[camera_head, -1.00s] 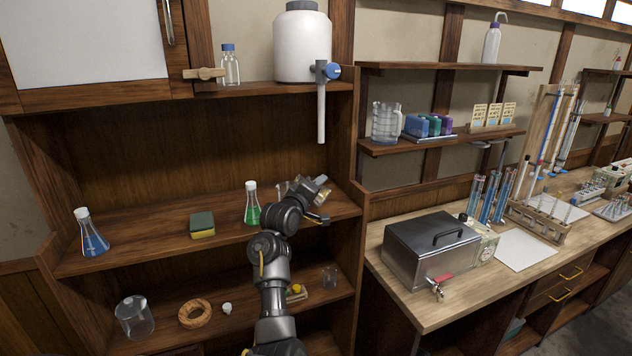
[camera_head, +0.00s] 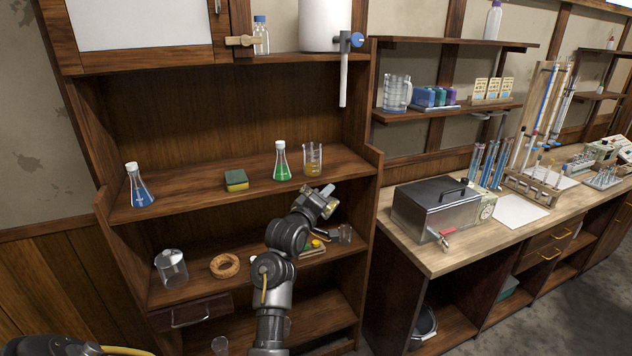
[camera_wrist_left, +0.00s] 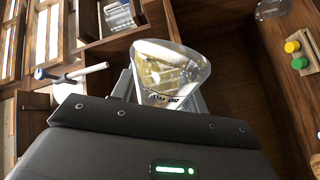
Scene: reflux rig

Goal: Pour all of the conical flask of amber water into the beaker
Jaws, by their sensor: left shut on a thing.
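The conical flask (camera_wrist_left: 170,72) is in my left gripper (camera_wrist_left: 165,100), which is shut on it. It lies tilted in the left wrist view, clear glass with an amber tint; how much liquid it holds I cannot tell. In the head view my left gripper (camera_head: 326,203) is just below the front edge of the upper shelf, with only part of the flask (camera_head: 327,190) showing. The beaker (camera_head: 313,160) stands upright on that shelf, above and behind the gripper, with amber liquid in it. The gripper and flask are apart from it. My right gripper is out of view.
A green flask (camera_head: 282,163), a sponge (camera_head: 236,180) and a blue flask (camera_head: 138,188) share the upper shelf (camera_head: 205,197). A tap pipe (camera_head: 344,80) hangs above right.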

